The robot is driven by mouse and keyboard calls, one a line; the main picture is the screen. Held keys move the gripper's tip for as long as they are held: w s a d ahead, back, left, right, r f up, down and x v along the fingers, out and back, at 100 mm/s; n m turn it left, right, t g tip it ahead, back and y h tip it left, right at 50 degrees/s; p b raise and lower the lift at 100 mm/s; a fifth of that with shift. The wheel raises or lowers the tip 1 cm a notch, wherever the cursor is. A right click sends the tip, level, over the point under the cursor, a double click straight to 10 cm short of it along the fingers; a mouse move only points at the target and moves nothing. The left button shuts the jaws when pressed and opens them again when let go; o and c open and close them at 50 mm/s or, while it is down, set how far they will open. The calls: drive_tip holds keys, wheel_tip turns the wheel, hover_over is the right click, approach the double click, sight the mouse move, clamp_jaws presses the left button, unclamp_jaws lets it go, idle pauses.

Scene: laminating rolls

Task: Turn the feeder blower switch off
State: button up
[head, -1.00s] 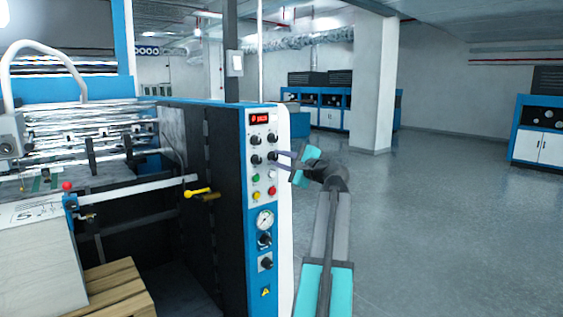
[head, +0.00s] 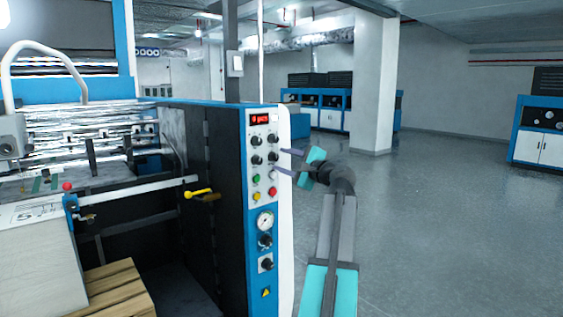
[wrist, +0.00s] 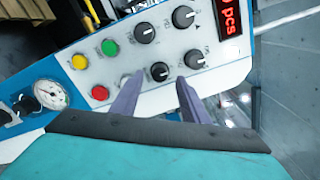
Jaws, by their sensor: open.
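The blue-edged control panel (head: 249,215) faces my gripper. It carries several dark rotary knobs, and I cannot read which one is the feeder blower switch. My gripper (head: 287,161) is open at the panel's right edge. In the wrist view its two purple fingers (wrist: 160,78) are apart, with a dark knob (wrist: 159,71) showing between their tips. Contact cannot be told. Another dark knob (wrist: 195,58) is just beyond the right finger. A silvery round control (wrist: 127,79) is partly hidden by the left finger. Green (wrist: 109,47), yellow (wrist: 79,61) and red (wrist: 100,92) buttons are beside it.
A red display (head: 261,118) tops the panel; a gauge (head: 265,220) and more knobs are below. A yellow-handled lever (head: 198,193) sticks out on the left, above a wooden pallet (head: 118,285). A white pillar (head: 373,90) stands behind. The grey floor (head: 450,220) at right is clear.

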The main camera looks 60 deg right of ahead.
drive_tip(key=b+v, duration=0.1)
drive_tip(key=v, duration=1.1)
drive_tip(key=shift+b, duration=0.4)
drive_tip(key=shift+w+f, duration=0.1)
